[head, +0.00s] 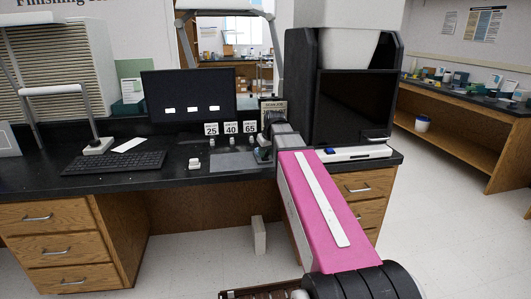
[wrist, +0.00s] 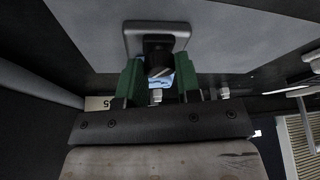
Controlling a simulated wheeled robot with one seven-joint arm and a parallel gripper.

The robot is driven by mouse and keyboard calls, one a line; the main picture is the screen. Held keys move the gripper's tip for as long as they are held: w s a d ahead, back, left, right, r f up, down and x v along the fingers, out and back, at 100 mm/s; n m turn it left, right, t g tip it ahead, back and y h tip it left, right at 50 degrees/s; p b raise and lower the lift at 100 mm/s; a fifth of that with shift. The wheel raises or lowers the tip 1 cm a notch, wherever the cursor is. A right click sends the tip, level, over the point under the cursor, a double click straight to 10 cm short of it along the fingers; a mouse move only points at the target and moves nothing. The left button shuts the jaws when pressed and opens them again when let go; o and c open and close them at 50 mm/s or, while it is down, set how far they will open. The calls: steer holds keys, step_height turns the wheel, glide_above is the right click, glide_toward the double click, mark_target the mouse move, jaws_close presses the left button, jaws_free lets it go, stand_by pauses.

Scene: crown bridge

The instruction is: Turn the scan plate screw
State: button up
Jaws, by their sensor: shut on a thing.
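In the wrist view, a grey block with rounded corners (wrist: 134,38) carries a dark round knob (wrist: 157,62), which I take for the scan plate screw. My gripper (wrist: 157,75) has green fingers on both sides of the knob and is shut on it. A light blue patch shows around the knob, between the fingers. The exact contact is partly hidden. In the head view my gripper (head: 263,154) is small and low over the bench, right of the number labels, and the screw cannot be made out there.
A grey mat (head: 232,162) lies on the black bench. Number labels 25, 40 and 65 (head: 231,128) stand behind it with small parts in front. A monitor (head: 188,95) and keyboard (head: 108,162) are to the left. A large black machine (head: 353,105) stands close on the right.

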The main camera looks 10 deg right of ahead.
steer(key=shift+n+y, duration=0.4)
steer(key=shift+n, duration=0.7)
steer(key=shift+g, duration=0.3)
steer(key=o, duration=0.9)
steer(key=shift+r, duration=0.1)
steer(key=v, duration=1)
steer(key=shift+s+d+r, duration=0.1)
steer(key=shift+d+r, duration=0.1)
steer(key=shift+r, duration=0.1)
